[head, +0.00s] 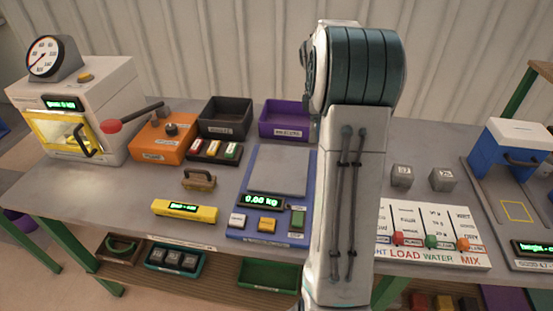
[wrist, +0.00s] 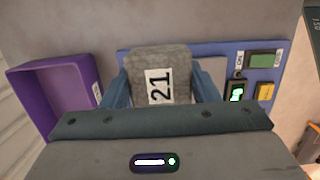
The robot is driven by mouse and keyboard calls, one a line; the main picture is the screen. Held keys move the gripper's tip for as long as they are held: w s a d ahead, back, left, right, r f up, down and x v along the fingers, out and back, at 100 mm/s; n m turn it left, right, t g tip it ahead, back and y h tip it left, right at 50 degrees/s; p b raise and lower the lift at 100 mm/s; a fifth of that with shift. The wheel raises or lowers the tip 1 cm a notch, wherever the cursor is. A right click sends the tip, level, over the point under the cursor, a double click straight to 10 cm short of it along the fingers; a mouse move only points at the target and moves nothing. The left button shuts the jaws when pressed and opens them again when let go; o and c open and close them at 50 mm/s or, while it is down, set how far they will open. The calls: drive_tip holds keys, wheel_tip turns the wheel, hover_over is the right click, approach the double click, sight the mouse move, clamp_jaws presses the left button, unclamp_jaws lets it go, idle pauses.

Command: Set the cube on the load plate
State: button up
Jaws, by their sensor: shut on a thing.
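In the wrist view my gripper (wrist: 162,90) is shut on a grey cube (wrist: 172,60) marked 21, with one finger on each side. In the head view my own arm hides the gripper and held cube. The blue-based scale (head: 236,215) has a flat grey plate (head: 278,172); its display reads 0.00 kg. In the wrist view part of this plate (wrist: 213,70) shows behind the cube, which appears above or near it; the gap cannot be told. At the right, a blue press (head: 512,148) stands over a grey base with a yellow square outline (head: 516,211).
A purple bin (head: 287,118) and a black bin (head: 226,117) stand behind the scale. Two grey cubes, one here (head: 401,175) and one here (head: 442,179), sit right of my arm behind a lever panel (head: 433,258). A yellow bar device (head: 184,211) lies left of the scale.

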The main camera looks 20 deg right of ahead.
drive_tip(key=p, duration=0.2)
hover_over(283, 167)
drive_tip(key=f, duration=0.6)
drive_tip(key=shift+w+a+f, duration=0.25)
drive_tip(key=shift+f, duration=2.1)
drive_tip(key=shift+f, duration=0.1)
drive_tip(key=o, duration=1.2)
drive_tip(key=shift+o, duration=0.2)
wheel_tip(283, 167, up, 12)
drive_tip(key=w+a+f, duration=0.1)
drive_tip(key=s+a+r+m+t, duration=0.1)
drive_tip(key=s+a+r+m, duration=0.2)
drive_tip(key=s+a, duration=0.25)
drive_tip(key=s+a+r+m+t, duration=0.1)
drive_tip(key=s+a+r+m, duration=0.1)
drive_tip(key=s+a+r, duration=0.35)
drive_tip(key=s+a+f+m+t, duration=0.1)
drive_tip(key=s+a+f+m, duration=0.1)
drive_tip(key=s, duration=0.6)
drive_tip(key=s+a+f+m+t+y, duration=0.1)
drive_tip(key=s+m, duration=0.3)
drive_tip(key=s, duration=0.4)
drive_tip(key=shift+a+f+b, duration=0.3)
drive_tip(key=shift+a+f, duration=0.1)
drive_tip(key=shift+f, duration=0.3)
